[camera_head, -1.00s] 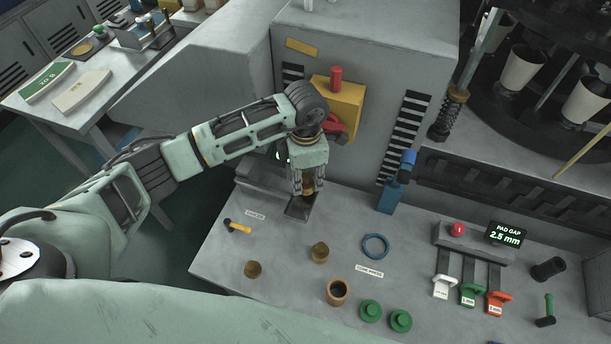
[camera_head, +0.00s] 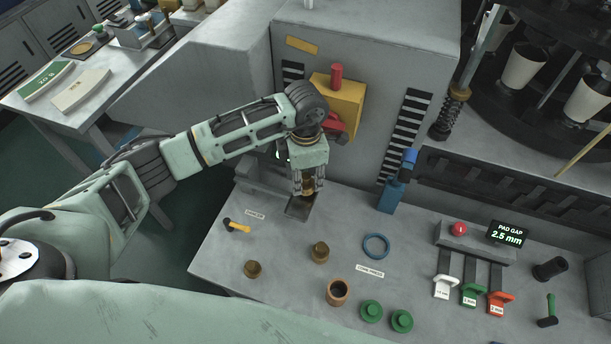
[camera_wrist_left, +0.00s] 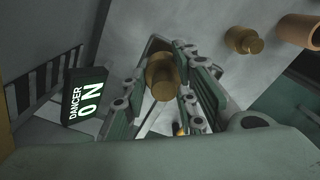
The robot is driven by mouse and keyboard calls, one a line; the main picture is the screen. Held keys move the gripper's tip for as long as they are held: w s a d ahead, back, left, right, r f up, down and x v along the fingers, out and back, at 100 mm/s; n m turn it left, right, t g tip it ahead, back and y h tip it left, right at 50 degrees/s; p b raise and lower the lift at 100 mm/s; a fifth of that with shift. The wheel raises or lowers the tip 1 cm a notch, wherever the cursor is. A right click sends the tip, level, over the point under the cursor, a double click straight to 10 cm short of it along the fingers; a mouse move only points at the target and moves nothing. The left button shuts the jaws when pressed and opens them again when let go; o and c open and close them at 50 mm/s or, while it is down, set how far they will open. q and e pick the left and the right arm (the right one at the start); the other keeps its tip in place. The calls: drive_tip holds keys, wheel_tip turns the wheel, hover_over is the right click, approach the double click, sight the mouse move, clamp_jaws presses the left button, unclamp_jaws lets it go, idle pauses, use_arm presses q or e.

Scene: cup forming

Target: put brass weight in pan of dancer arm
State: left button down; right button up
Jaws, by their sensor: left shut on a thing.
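My left gripper (camera_head: 309,189) points down and is shut on a brass weight (camera_wrist_left: 160,76). It holds the weight over the small dark grey pan (camera_head: 299,209) at the left of the machine bench. In the left wrist view the weight sits between the two fingers of the gripper (camera_wrist_left: 160,85). The fingers partly hide the weight and the pan, and I cannot tell whether the weight touches the pan. Two other brass weights (camera_head: 253,269) and (camera_head: 320,252) stand on the bench in front. My right gripper is not in view.
A dancer readout (camera_wrist_left: 85,100) is beside the gripper. A yellow box with a red knob (camera_head: 338,92) is behind the arm.

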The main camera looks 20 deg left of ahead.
use_arm(q)
drive_tip(key=shift+f+b, duration=0.9)
drive_tip(key=shift+f, duration=0.2)
idle(0.6)
drive_tip(key=c, duration=1.3)
unclamp_jaws()
drive_tip(key=o, duration=0.5)
drive_tip(key=shift+c, duration=0.2)
drive_tip(key=shift+r+p, duration=2.35)
drive_tip(key=shift+r, duration=1.65)
